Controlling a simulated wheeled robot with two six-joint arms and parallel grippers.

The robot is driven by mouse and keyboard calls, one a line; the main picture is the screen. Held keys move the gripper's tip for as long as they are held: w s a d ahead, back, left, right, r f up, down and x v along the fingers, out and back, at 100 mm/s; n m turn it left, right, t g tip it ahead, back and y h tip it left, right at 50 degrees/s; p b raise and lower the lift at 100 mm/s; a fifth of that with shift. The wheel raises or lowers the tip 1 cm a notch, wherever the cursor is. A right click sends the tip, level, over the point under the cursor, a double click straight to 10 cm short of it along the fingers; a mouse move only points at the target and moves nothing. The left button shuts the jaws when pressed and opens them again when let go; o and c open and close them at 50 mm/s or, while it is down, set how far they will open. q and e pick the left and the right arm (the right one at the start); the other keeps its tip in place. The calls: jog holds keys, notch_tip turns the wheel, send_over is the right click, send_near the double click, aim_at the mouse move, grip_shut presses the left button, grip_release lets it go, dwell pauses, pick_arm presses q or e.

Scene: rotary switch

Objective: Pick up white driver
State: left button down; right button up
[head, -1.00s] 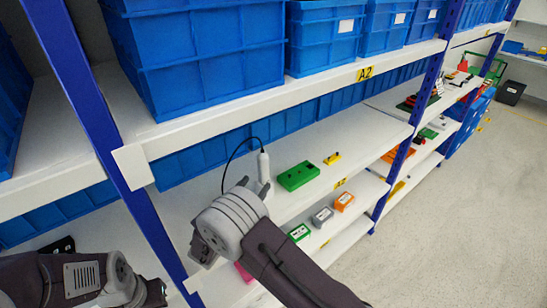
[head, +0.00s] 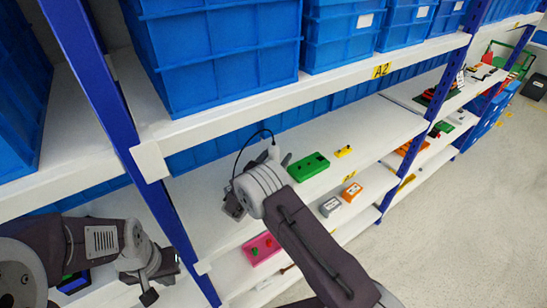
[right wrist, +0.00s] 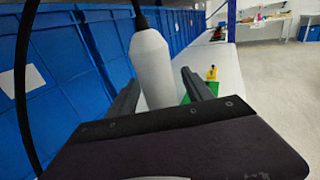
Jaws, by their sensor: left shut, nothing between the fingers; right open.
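The white driver (right wrist: 152,65) stands upright on the middle shelf with a black cord from its top. Its upper part also shows in the head view (head: 273,151), mostly hidden behind my right arm. My right gripper (right wrist: 161,78) is open, with one finger on each side of the driver's body. Gaps to the fingers are hard to judge, and the driver's lower part is hidden by the gripper. My left gripper (head: 149,296) is low at the left, away from the driver, shut and empty.
A green box (head: 309,166) and a small yellow item (head: 343,151) sit to the right on the same shelf (head: 372,128). Blue bins (head: 225,55) fill the shelf above. A pink box (head: 261,249) lies lower. A blue upright (head: 130,150) stands between my arms.

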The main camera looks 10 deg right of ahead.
jog(key=shift+w+d+f, duration=0.15)
jog(key=shift+w+d, duration=0.1)
jog(key=shift+d, duration=0.05)
jog(key=shift+c, duration=0.2)
grip_shut()
jog(key=shift+a+r, duration=0.1)
jog(key=shift+r, duration=0.1)
notch_tip(320, 180, up, 10)
jog(key=b, duration=0.2)
jog(key=c, duration=0.8)
grip_release()
jog(key=shift+f, duration=0.1)
grip_shut()
